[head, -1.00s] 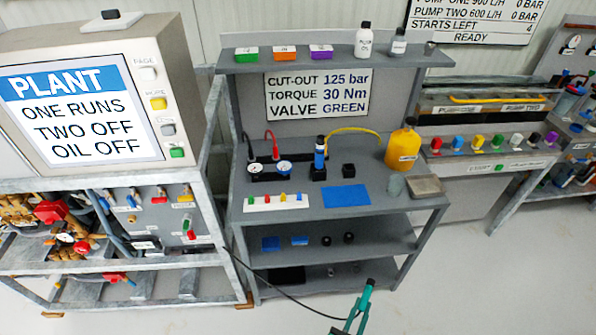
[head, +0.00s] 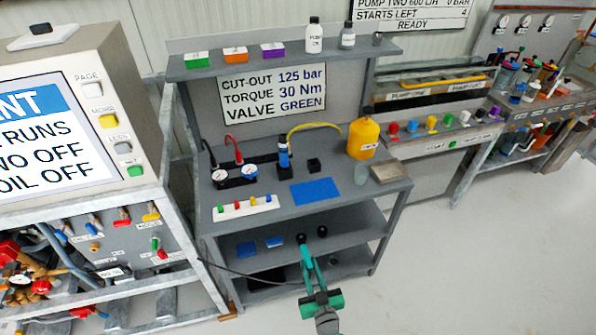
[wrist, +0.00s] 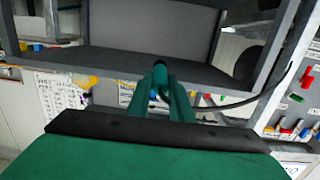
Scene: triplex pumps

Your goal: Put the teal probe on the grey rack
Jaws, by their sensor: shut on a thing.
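The teal probe (wrist: 160,78) is a short teal cylinder between the fingers of my gripper (wrist: 166,98) in the wrist view, with a black cable trailing to the right. In the head view my gripper (head: 308,262) is shut on it at the lower middle, in front of the bench's lower shelves. The probe's end (head: 303,244) points up and away, and the fingers hide much of its body. A grey shelved bench (head: 345,200) stands behind; I cannot tell which grey part is the rack.
The bench top holds a yellow bottle (head: 364,138), a blue mat (head: 316,191), a blue cylinder on a black base (head: 284,155), gauges and a grey tray (head: 388,173). The probe's cable (head: 245,277) runs left towards the screen bench (head: 180,230). Floor at right is clear.

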